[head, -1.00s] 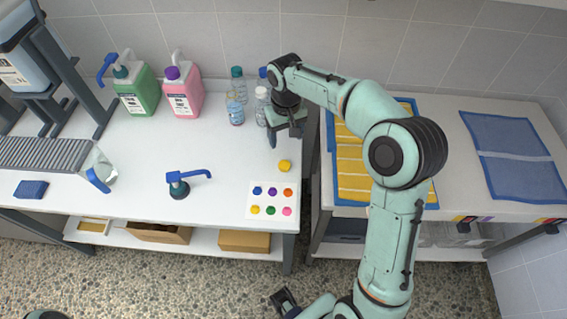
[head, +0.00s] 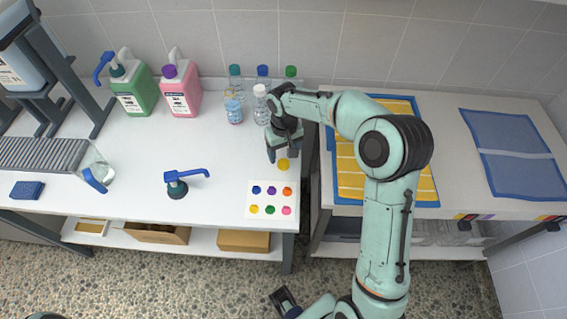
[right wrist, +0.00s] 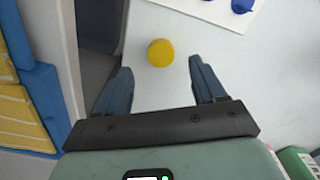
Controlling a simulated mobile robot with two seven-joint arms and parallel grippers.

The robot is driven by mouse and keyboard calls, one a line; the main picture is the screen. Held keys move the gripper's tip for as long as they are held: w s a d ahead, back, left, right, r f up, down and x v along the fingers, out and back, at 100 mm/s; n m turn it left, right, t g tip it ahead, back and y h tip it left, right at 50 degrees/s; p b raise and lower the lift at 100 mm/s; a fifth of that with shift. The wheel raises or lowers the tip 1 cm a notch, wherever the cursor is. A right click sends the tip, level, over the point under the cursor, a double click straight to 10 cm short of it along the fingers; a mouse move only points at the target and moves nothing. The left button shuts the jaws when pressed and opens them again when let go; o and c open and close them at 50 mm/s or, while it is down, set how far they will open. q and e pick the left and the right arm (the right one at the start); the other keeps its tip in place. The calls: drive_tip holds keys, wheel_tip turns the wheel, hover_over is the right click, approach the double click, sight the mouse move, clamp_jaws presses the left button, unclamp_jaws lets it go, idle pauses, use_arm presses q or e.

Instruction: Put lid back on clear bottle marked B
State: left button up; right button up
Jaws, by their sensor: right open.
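A small round yellow lid (head: 283,164) lies on the white bench near its right end, and it also shows in the right wrist view (right wrist: 161,53). My right gripper (head: 271,158) is open and empty. In the right wrist view its fingers (right wrist: 158,80) point toward the lid, which lies just beyond and between the fingertips, apart from them. A small clear bottle with a light blue label (head: 234,110) stands further back on the bench; its top is unclear and I cannot read a letter on it. My left gripper is not in view.
Bottles with a white cap (head: 260,90), teal cap (head: 235,70), blue cap (head: 263,71) and green cap (head: 291,71) stand close behind my right arm. A gap separates the benches.

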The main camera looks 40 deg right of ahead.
sight(284, 163)
wheel_tip(284, 163, down, 5)
drive_tip(key=shift+r, duration=0.1)
idle(0.3)
drive_tip(key=c, duration=1.1)
